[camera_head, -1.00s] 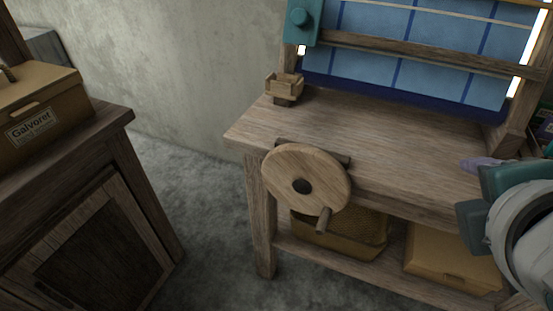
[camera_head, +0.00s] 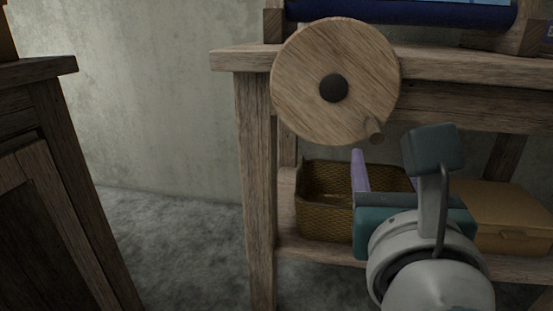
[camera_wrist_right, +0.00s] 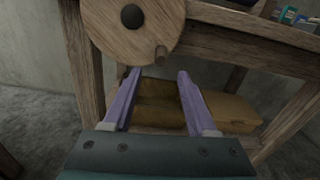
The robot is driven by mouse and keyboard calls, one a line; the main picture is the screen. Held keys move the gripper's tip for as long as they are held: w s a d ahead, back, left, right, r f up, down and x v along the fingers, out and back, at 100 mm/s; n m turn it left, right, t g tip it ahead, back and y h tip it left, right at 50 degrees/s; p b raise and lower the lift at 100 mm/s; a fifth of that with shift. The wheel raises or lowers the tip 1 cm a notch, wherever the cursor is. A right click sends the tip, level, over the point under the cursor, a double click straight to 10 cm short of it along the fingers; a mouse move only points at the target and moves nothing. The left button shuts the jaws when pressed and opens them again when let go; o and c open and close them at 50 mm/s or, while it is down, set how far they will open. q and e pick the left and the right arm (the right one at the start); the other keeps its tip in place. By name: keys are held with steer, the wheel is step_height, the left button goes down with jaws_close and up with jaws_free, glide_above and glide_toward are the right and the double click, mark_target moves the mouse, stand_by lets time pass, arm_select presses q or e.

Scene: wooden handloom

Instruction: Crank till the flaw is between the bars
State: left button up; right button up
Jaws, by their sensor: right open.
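The wooden crank wheel (camera_head: 305,62) with a dark hub is on the front of the loom table. Its short peg handle (camera_head: 375,130) sticks out at the lower right of the disc. My right gripper (camera_head: 372,165) is below the handle, apart from it, with purple fingers spread and empty. In the right wrist view, the handle (camera_wrist_right: 160,53) is just above and between the fingertips (camera_wrist_right: 160,72). Only the dark blue lower edge of the cloth (camera_head: 400,14) shows at the top; the bars and any flaw are out of view. My left gripper is not in view.
A woven basket (camera_head: 325,205) and a tan box (camera_head: 510,215) stand on the shelf under the loom table (camera_head: 450,67), behind my right gripper. A wooden cabinet (camera_head: 40,180) is at the left. Grey floor is open between cabinet and table.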

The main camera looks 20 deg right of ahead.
mark_target(376, 137)
steer(key=b+x, duration=0.3)
steer(key=x, duration=0.7)
jaws_close()
stand_by(1.3)
